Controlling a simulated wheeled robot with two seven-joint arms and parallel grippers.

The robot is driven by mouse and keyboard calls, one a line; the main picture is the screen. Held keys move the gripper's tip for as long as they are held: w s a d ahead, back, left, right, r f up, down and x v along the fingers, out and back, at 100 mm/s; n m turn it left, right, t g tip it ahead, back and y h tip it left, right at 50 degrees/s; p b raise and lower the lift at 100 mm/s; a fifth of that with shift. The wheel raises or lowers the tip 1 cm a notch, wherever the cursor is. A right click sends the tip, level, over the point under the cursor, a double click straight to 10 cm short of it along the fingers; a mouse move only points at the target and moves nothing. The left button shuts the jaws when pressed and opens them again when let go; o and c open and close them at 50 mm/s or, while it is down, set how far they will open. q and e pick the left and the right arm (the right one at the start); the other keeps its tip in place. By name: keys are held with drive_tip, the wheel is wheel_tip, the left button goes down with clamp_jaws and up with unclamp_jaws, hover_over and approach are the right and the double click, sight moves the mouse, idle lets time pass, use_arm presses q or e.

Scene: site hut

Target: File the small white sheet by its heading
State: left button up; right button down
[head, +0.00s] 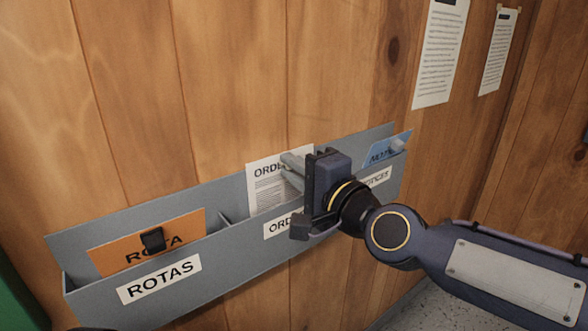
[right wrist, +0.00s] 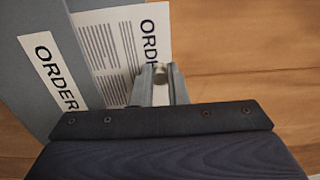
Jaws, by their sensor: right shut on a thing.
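That pocket's label (head: 281,224) starts "ORD" and reads "ORDER" in the right wrist view (right wrist: 55,70); the rest is covered or cut off. My right gripper (head: 293,168) is at the sheet's upper right edge, shut on it. A small beige knob (right wrist: 160,69) shows between its fingertips. My left gripper is out of view.
The left pocket, labelled ROTAS (head: 159,279), holds an orange card (head: 187,226) with a black clip. The right pocket, labelled NOTICES (head: 377,177), holds a blue card (head: 377,153). Printed sheets (head: 440,52) hang on the wooden wall.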

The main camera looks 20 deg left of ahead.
drive_tip(key=c, duration=1.3)
unclamp_jaws()
drive_tip(key=shift+c, duration=0.2)
